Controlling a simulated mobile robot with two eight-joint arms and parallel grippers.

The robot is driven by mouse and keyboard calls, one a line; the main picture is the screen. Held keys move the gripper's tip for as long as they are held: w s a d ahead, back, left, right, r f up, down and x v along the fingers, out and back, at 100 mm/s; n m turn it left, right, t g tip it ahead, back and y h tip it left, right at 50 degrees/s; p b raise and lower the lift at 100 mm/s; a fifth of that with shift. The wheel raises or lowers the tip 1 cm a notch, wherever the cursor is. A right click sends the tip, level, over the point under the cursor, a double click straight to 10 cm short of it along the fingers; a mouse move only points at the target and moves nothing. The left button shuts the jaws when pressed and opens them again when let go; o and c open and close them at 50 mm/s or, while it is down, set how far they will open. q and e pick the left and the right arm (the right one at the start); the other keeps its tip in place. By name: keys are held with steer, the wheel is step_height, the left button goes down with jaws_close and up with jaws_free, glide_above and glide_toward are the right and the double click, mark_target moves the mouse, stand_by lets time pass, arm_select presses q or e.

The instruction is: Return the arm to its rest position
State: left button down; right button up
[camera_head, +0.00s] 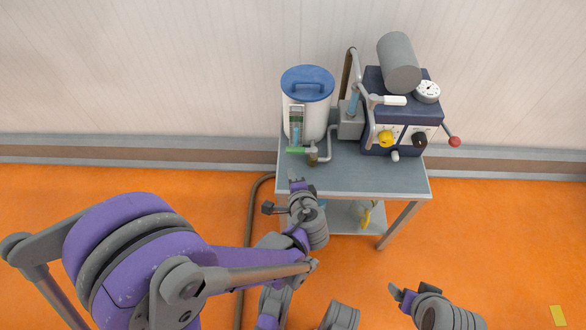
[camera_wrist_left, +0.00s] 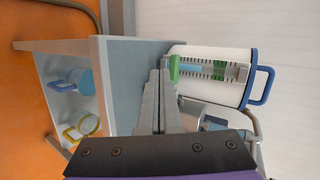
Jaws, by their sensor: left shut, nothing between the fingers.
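My left arm comes in from the left in the head view. Its gripper (camera_head: 297,182) is just in front of the small grey table's (camera_head: 375,178) front left part, and nothing is held. In the left wrist view the left gripper (camera_wrist_left: 160,78) has its two grey fingers together, pointing at the table and the white canister. My right gripper (camera_head: 399,292) is at the lower right of the head view, apart from the table. Its fingers are too small and angled to tell open from shut.
A white canister (camera_head: 296,92) with a blue lid (camera_head: 308,82) and a level gauge stands on the table's left. A dark blue pump machine (camera_head: 412,112) with knobs and a red-ended lever stands right.

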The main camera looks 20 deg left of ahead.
arm_select(q)
steer(key=a+p+v, duration=0.1)
steer(key=v, duration=0.5)
steer(key=shift+s+r, duration=0.15)
steer(key=shift+s, duration=0.35)
arm_select(e)
steer(key=shift+w+a+r, duration=0.1)
steer(key=shift+r, duration=0.5)
steer(key=shift+w+a+r, duration=0.1)
steer(key=shift+r, duration=0.5)
arm_select(q)
steer(key=shift+a, duration=0.15)
arm_select(e)
steer(key=shift+s, duration=0.1)
